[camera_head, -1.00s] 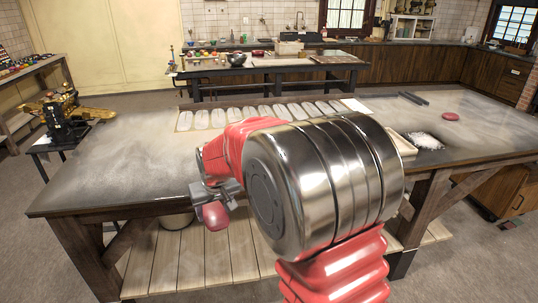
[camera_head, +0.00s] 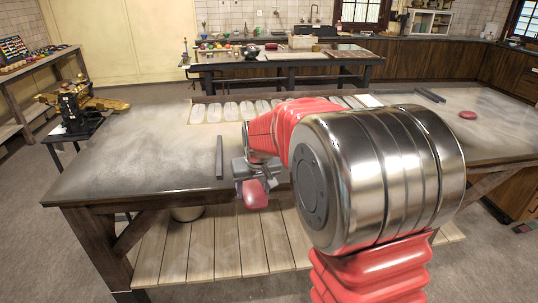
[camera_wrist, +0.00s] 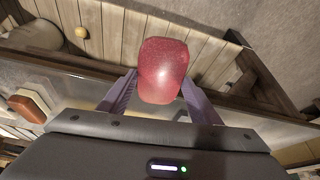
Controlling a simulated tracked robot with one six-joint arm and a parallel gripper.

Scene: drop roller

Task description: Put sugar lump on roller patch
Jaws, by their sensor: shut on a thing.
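My gripper (camera_head: 256,178) is shut on a glossy pinkish-red sugar lump (camera_head: 257,195), which hangs near the front edge of the long worktable. The wrist view shows the lump (camera_wrist: 162,72) between the two purple-grey fingers (camera_wrist: 153,95), sticking out past their tips. The lump is in the air over the lower slatted shelf area. I cannot make out a clearly marked roller patch. A black machine with brass parts (camera_head: 80,105) stands on a small dark stand left of the table, apart from the gripper.
The worktable (camera_head: 130,150) has clear dusty room on its left. A dark bar (camera_head: 219,157) lies beside my arm. White ovals (camera_head: 230,110) lie in a row at the back. A red disc (camera_head: 467,115) lies far right. My arm hides the table's middle.

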